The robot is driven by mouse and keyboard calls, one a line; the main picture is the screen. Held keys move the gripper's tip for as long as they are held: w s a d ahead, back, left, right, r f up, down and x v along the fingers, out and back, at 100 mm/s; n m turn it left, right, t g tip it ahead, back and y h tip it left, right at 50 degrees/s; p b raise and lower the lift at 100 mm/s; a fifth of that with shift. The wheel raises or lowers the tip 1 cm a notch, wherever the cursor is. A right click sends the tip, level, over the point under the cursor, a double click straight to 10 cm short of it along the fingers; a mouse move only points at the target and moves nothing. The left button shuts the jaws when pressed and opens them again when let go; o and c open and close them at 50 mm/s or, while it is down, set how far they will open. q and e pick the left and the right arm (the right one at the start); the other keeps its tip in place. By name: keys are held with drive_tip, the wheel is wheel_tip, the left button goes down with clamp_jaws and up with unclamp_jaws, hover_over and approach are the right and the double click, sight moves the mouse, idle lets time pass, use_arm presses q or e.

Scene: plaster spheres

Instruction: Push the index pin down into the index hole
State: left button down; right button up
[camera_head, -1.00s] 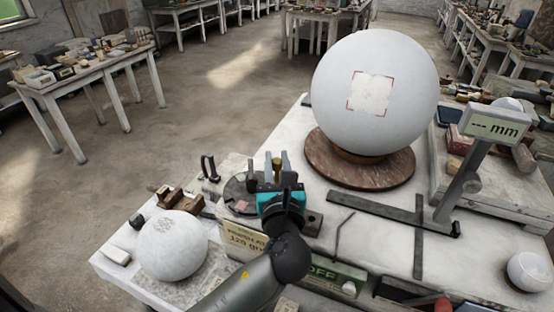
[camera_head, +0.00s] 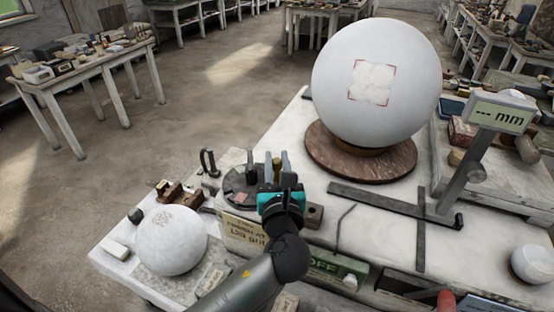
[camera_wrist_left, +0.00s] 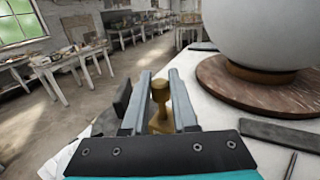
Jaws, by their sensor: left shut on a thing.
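A brass pin with a round knob (camera_head: 276,165), which I take for the index pin, stands between the two grey fingers of my left gripper (camera_head: 277,161). In the left wrist view the brass pin (camera_wrist_left: 160,97) sits upright between the fingers (camera_wrist_left: 160,95), with its wider brass foot low between them. The left gripper is shut on it. The dark round disc (camera_head: 236,187) is just left of the gripper, with a dark upright post (camera_head: 250,162) on it. The index hole and the pin's lower end are hidden. My right gripper is out of view.
A large white sphere (camera_head: 375,60) rests on a brown round base (camera_head: 335,160) to the right. A smaller sphere (camera_head: 170,242) is at the front left. A display on a post (camera_head: 500,114) and dark flat bars (camera_head: 375,199) lie further right.

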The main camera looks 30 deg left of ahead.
use_arm(q)
drive_tip(key=shift+f+b, duration=0.7)
drive_tip(key=shift+f, duration=0.5)
drive_tip(key=c, duration=0.6)
unclamp_jaws()
drive_tip(key=shift+r, duration=0.1)
drive_tip(key=shift+r+p, duration=2)
drive_tip(key=shift+p, duration=0.6)
drive_tip(key=shift+s+d+f, duration=0.1)
drive_tip(key=shift+f, duration=0.05)
